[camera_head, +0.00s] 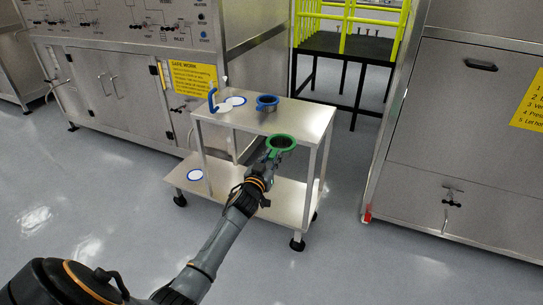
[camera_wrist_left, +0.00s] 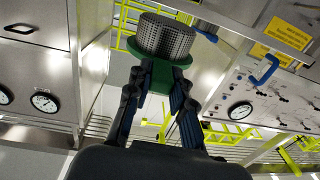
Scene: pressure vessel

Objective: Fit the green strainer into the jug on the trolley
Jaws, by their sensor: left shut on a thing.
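The green strainer (camera_head: 281,143) has a green rim around a dark centre. In the left wrist view its grey mesh cup (camera_wrist_left: 165,37) points up, away from the fingers. My left gripper (camera_head: 268,162) is shut on the strainer's green handle (camera_wrist_left: 160,75) and holds it in front of the trolley (camera_head: 300,117). On the trolley top, a white item with a blue handle (camera_head: 213,101) stands at the left, and a small blue-rimmed round vessel (camera_head: 267,102) stands near the middle back. I cannot tell surely which is the jug. The strainer is apart from both. My right gripper is out of view.
A white disc with a blue rim (camera_head: 236,100) lies on the trolley top, and another (camera_head: 195,175) on the lower shelf (camera_head: 285,198). The top's right part is clear. Steel cabinets (camera_head: 480,130) stand on both sides, with yellow railings (camera_head: 350,22) behind.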

